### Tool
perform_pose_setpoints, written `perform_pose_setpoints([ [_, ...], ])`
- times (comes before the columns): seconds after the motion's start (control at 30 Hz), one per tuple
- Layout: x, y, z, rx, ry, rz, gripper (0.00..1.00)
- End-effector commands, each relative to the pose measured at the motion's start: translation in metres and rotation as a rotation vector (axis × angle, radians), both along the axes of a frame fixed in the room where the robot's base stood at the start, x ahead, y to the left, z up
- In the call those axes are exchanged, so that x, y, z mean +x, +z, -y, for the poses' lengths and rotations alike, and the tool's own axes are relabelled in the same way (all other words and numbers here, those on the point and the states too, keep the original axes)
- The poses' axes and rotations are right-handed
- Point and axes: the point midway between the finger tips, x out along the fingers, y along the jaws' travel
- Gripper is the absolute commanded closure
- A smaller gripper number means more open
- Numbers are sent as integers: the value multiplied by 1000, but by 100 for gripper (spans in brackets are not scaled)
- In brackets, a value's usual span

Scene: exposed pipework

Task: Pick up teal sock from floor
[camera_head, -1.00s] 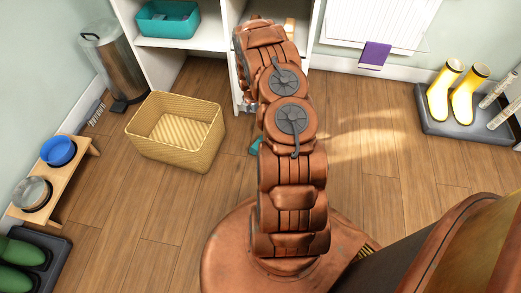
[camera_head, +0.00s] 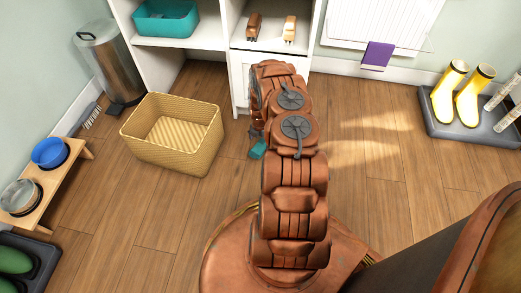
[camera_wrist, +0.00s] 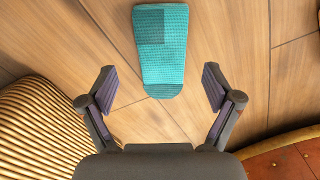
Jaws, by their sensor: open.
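The teal sock (camera_wrist: 163,60) lies flat on the wooden floor. In the wrist view it is at the top centre, ahead of and between the fingers of my gripper (camera_wrist: 162,88), which is open and empty. The sock's near end comes close to the line between the fingertips, and a darker patch covers part of it. In the head view a piece of the sock (camera_head: 258,149) shows just left of my arm; the arm hides the rest. My gripper is mostly hidden behind my arm there.
A woven yellow basket (camera_head: 172,134) stands left of the sock and also shows in the wrist view (camera_wrist: 38,130). A white shelf unit (camera_head: 240,85) stands behind. Yellow boots (camera_head: 460,95) on a grey tray are at the right. Floor right of my arm is clear.

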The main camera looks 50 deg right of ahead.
Motion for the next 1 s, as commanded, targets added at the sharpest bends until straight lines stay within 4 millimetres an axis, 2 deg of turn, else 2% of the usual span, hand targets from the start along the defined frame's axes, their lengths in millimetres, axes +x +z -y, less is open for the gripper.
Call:
perform_pose_setpoints([
  [0.03, -2, -12, 1, 1, -1, -1, 10],
  [0.2, -3, -34, 1, 3, -2, -1, 10],
  [0.5, -3, -37, 2, 1, -1, 0, 10],
  [1.0, -3, -37, 2, 1, -2, 0, 61],
])
